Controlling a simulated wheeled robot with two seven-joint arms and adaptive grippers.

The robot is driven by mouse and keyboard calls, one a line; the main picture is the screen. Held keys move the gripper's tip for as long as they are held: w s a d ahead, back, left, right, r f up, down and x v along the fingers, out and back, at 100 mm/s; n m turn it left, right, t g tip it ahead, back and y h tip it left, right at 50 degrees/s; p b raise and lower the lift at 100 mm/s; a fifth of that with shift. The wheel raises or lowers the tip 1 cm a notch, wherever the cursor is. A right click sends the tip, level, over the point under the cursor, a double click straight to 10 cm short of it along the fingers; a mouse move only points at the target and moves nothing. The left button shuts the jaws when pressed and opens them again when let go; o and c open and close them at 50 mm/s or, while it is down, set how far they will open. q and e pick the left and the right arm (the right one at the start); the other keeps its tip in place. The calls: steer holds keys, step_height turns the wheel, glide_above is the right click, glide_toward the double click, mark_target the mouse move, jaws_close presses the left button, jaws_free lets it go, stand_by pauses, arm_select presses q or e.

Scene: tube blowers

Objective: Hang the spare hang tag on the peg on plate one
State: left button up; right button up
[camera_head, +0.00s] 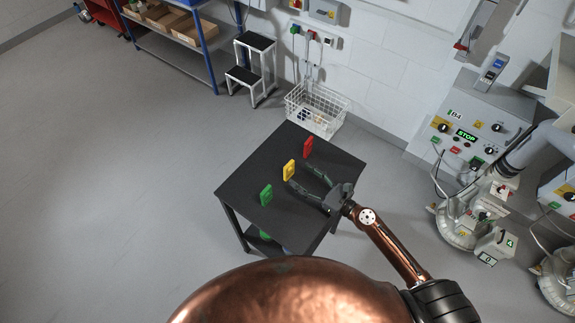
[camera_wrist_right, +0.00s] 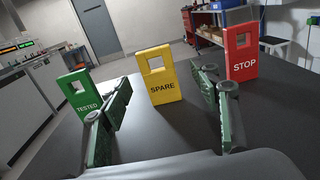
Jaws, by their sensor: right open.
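The spare hang tag is a yellow upright plate with a square hole, standing on the black table (camera_head: 248,175). The spare tag (camera_head: 289,170) is the middle of three tags in the head view. In the right wrist view the spare tag (camera_wrist_right: 159,76) faces me, lettered SPARE, between the lines of the fingers. My right gripper (camera_head: 303,177) is open and empty, low over the table, its fingers pointing at the spare tag from the right. I cannot tell whether a finger touches it. I cannot make out plate one or its peg. My left gripper is out of view.
A green TESTED tag (camera_head: 266,195) and a red STOP tag (camera_head: 307,148) stand on either side of the spare tag. Control panels (camera_head: 470,125) with pale machines are at the right. A wire basket (camera_head: 317,110) and step stool (camera_head: 250,70) are behind the table.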

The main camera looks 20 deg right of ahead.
mark_target(289, 169)
steer(key=p+x, duration=0.1)
steer(key=x, duration=0.1)
steer(key=shift+w+a+r, duration=0.2)
steer(key=x, duration=0.3)
steer(key=shift+w+a+f+p, duration=0.1)
steer(key=shift+w+a+p, duration=0.15)
steer(key=shift+p, duration=0.1)
steer(key=c, duration=1.1)
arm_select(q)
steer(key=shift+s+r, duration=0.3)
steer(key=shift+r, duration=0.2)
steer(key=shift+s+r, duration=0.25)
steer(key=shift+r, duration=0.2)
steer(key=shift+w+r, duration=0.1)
